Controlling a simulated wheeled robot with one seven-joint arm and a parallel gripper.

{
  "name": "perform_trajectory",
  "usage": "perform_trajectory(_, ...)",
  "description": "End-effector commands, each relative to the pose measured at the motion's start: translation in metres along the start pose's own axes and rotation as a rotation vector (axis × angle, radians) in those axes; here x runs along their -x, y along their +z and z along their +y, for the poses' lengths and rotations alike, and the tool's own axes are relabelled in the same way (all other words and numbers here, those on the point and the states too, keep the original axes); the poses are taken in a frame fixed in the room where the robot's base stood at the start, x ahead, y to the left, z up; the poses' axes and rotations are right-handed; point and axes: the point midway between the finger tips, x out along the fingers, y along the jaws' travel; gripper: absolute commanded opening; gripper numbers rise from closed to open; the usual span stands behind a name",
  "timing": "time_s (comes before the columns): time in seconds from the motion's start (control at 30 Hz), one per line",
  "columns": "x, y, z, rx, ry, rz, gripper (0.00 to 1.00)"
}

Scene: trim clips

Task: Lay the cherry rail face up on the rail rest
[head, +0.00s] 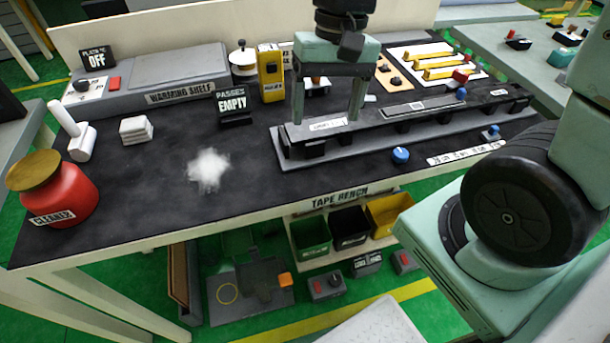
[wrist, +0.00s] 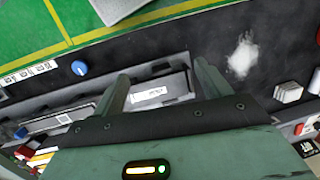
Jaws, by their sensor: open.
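A long low grey base with black supports (head: 300,160) lies along the bench and may be the rail rest; I see no sign naming it. A dark piece with a white label (head: 327,124) is on its left end; the wrist view shows this labelled piece too (wrist: 158,91). I cannot read the label or tell whether this is the cherry rail; no cherry colour shows. My gripper (head: 326,119) points down there, open, one finger on each side of the label. In the wrist view the fingers (wrist: 163,75) are apart; contact with the piece cannot be told.
A grey strip (head: 415,108) lies farther right on the same base. A blue knob (head: 400,155) stands in front. White powder (head: 208,168), a red cleaner jar (head: 60,192) and a PASSES EMPTY sign (head: 231,102) are to the left. The bench's left front is mostly clear.

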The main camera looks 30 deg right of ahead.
Motion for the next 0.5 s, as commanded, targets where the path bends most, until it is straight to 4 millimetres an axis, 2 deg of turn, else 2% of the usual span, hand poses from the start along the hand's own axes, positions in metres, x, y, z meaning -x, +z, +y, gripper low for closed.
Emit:
perform_trajectory(0.03, -0.008, 0.026, -0.023, 0.188, 0.030, 0.012, 0.76)
perform_trajectory(0.1, -0.017, 0.057, -0.044, 0.418, 0.064, 0.031, 0.76)
perform_trajectory(0.2, -0.027, 0.093, -0.061, 0.678, 0.102, 0.052, 0.76)
perform_trajectory(0.33, -0.035, 0.119, -0.069, 0.874, 0.128, 0.070, 0.76)
perform_trajectory(0.5, -0.037, 0.127, -0.071, 0.936, 0.136, 0.077, 0.76)
